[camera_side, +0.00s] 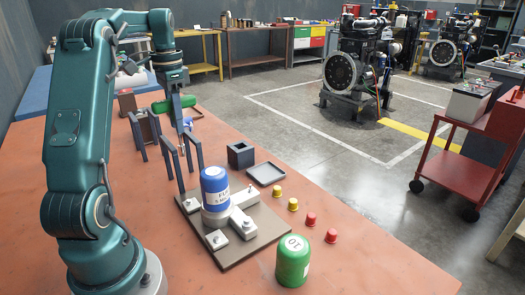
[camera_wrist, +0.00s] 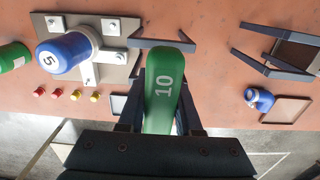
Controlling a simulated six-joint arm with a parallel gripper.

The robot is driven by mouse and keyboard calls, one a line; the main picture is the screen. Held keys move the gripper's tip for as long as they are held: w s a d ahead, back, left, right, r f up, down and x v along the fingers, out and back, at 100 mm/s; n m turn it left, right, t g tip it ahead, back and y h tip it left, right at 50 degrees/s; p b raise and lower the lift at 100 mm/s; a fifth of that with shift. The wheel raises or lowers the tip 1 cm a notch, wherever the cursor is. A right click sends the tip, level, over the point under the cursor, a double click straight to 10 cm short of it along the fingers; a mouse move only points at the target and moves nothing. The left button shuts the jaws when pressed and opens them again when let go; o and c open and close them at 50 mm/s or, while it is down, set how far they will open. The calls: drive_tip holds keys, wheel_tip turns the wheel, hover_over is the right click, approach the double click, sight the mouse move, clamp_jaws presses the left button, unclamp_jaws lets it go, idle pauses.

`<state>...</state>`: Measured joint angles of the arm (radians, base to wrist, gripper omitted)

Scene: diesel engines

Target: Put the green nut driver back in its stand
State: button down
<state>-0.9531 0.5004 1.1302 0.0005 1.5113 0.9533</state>
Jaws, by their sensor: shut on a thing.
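The green nut driver (camera_side: 173,103) is held level in my gripper (camera_side: 178,114) above the bench. In the wrist view its thick green handle (camera_wrist: 163,90), marked 10, lies between my two dark fingers (camera_wrist: 160,108). Its far end is hard to make out. A dark stand with slanted uprights (camera_side: 168,157) is on the bench below the driver and toward the camera. Part of this stand also shows past the handle in the wrist view (camera_wrist: 187,45). The driver is apart from the bench.
A blue canister (camera_side: 214,180) stands on a clamped fixture plate (camera_side: 243,253). A green canister (camera_side: 293,262) stands near the front. A dark box (camera_side: 240,155), a shallow tray (camera_side: 265,174) and several red and yellow caps (camera_side: 310,219) lie right. Another dark frame (camera_side: 147,127) stands behind.

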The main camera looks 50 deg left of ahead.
sight(181, 146)
drive_tip(key=shift+f, duration=3.6)
drive_tip(key=shift+f, duration=0.2)
drive_tip(key=c, duration=0.6)
unclamp_jaws()
